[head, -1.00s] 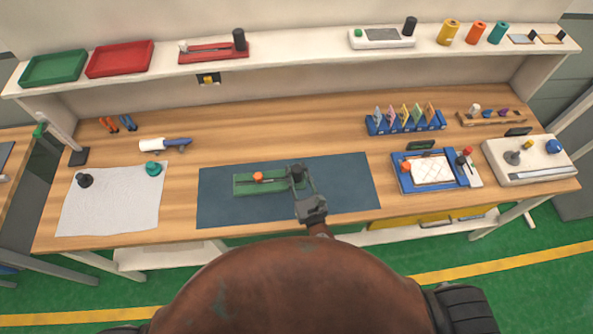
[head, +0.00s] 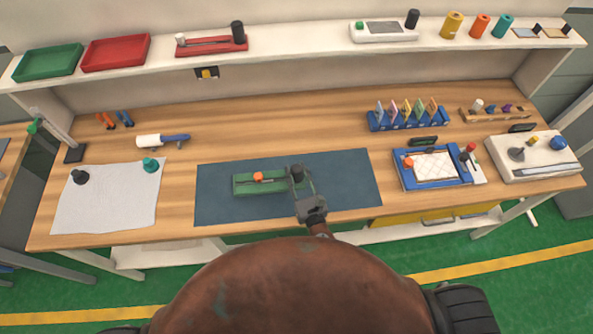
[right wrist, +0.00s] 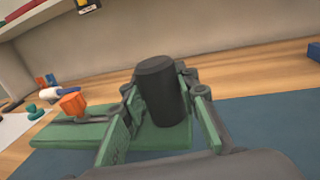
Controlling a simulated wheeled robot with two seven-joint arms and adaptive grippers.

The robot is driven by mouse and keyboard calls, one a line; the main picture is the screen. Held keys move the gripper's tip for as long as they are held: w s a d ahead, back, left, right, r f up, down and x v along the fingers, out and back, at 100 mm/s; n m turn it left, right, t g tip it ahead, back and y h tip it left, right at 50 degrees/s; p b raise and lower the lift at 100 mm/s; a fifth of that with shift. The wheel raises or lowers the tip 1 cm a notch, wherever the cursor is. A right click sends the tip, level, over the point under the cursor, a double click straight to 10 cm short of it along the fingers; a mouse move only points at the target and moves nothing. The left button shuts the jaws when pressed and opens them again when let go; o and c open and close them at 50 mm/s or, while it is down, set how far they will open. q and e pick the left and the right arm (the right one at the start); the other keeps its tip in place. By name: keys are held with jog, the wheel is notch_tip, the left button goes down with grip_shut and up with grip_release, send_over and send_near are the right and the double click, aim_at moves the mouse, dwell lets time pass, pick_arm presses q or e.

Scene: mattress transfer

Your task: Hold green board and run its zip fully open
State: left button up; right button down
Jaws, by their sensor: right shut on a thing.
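The green board (head: 272,188) lies flat on the dark blue mat (head: 225,208) on the wooden bench. It has an orange pull (head: 258,176) left of its middle and a black upright post (head: 297,174) at its right end. My right gripper (head: 303,180) reaches in from the front and is shut on the black post. In the right wrist view, its fingers stand either side of the black post (right wrist: 161,90), with the orange pull (right wrist: 72,103) to the left on the green board (right wrist: 60,133). My left gripper is not in view.
A white cloth (head: 108,203) with black and teal knobs lies to the left. A blue tray device (head: 431,181) stands to the right of the mat. A blue card rack (head: 407,120) stands behind it. The mat is clear around the board.

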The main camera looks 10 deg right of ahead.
jog(key=shift+f+b, duration=2.85)
jog(key=shift+f, duration=0.2)
jog(key=shift+f+b, duration=0.3)
jog(key=shift+f, duration=0.05)
jog(key=shift+f+b, duration=0.65)
jog(key=shift+f, duration=0.05)
